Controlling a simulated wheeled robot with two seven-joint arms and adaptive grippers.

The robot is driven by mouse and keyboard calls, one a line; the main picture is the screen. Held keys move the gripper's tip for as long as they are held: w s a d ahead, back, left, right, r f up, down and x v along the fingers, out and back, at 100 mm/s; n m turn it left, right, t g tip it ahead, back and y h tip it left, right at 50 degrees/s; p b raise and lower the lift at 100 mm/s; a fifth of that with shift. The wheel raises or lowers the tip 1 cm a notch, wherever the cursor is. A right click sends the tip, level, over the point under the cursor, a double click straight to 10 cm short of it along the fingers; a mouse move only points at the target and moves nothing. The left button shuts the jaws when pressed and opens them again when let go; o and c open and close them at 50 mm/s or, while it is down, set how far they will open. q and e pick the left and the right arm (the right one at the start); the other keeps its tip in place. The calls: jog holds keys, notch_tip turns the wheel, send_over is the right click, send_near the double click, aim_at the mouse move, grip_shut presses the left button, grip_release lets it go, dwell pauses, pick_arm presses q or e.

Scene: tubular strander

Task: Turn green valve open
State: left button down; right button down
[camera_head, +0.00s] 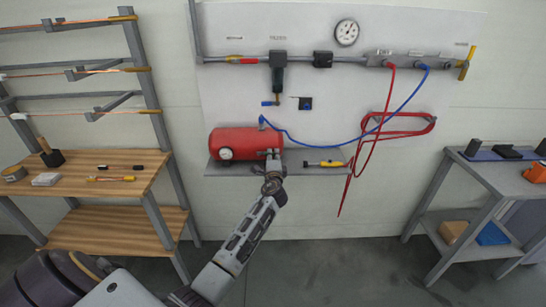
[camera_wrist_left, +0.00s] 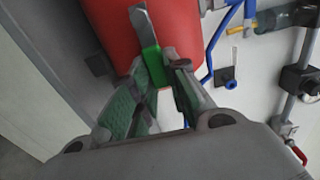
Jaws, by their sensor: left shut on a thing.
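The red tank (camera_head: 245,142) lies on a grey wall shelf, with a round gauge on its front at the left. My left gripper (camera_head: 272,158) is at the tank's right end. In the left wrist view, the green valve (camera_wrist_left: 155,68) with a flat grey metal lever sits against the red tank. My left gripper's fingers (camera_wrist_left: 160,78) are closed on the green part from both sides. The gripper hides the valve in the head view. My right gripper is in neither view.
A blue hose (camera_head: 310,143) runs from the tank top to the wall pipe. A yellow-handled tool (camera_head: 324,163) lies on the shelf (camera_head: 300,170) to the right. Red hose (camera_head: 372,140) hangs further right. A wooden bench (camera_head: 115,210) and grey table (camera_head: 490,175) stand either side.

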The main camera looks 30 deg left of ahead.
pick_arm(q)
jog(key=c, duration=1.4)
grip_release()
jog(key=shift+v, duration=6)
